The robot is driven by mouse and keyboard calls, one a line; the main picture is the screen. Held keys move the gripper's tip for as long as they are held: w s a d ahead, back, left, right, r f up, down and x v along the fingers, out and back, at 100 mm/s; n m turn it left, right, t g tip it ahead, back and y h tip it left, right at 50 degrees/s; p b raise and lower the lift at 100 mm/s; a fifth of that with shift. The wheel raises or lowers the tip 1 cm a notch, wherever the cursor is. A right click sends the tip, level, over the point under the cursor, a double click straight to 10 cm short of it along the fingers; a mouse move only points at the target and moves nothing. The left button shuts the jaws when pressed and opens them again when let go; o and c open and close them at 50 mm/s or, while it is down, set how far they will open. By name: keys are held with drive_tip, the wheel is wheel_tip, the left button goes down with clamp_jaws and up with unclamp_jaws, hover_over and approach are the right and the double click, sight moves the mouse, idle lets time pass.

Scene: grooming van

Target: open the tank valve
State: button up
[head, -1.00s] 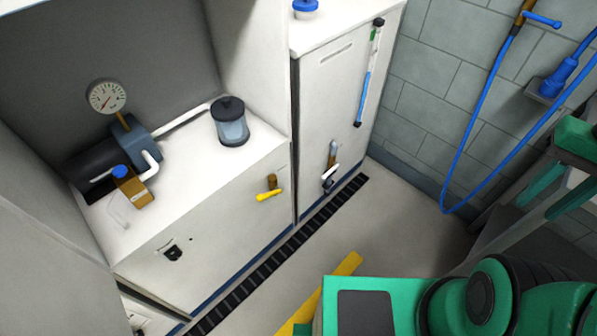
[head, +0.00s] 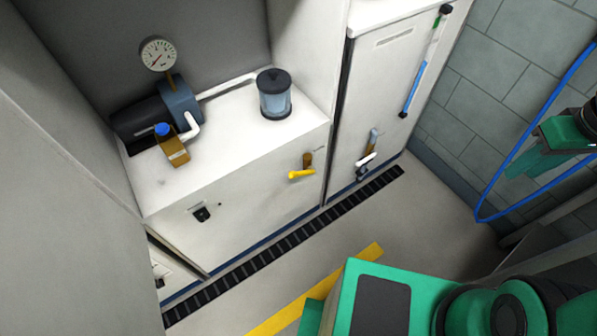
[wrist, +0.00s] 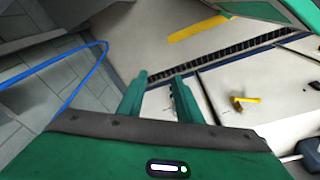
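A yellow lever valve (head: 301,174) with a brown body sits on the front of the low white cabinet. It also shows in the wrist view (wrist: 246,99), right of my fingers. A second valve (head: 366,159) with a white lever hangs low on the tall white cabinet (head: 383,90), below a blue and green level tube (head: 414,87). No readable label shows which is the tank valve. My gripper (wrist: 158,88) is open and empty in the wrist view, its two green fingers apart. It touches neither valve.
On the low cabinet (head: 225,150) stand a pump (head: 180,100), a gauge (head: 158,54), a blue-knobbed brass fitting (head: 172,146) and a clear canister (head: 275,97). A black floor grate (head: 290,240) runs along the cabinets. A blue hose (head: 530,150) hangs at right. Floor in front is open.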

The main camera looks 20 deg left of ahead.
drive_tip(key=w+a+f+n, duration=0.4)
drive_tip(key=w+a+n, duration=0.15)
drive_tip(key=a, duration=0.25)
drive_tip(key=n+y, duration=0.6)
drive_tip(key=n, duration=1)
approach(302, 173)
drive_tip(key=shift+t+y, duration=0.3)
drive_tip(key=shift+t, duration=0.1)
drive_tip(key=x, duration=1.1)
drive_tip(key=shift+s+d+f, duration=0.15)
drive_tip(key=shift+s+f, duration=0.05)
drive_tip(key=shift+s, duration=0.1)
drive_tip(key=shift+c, duration=0.6)
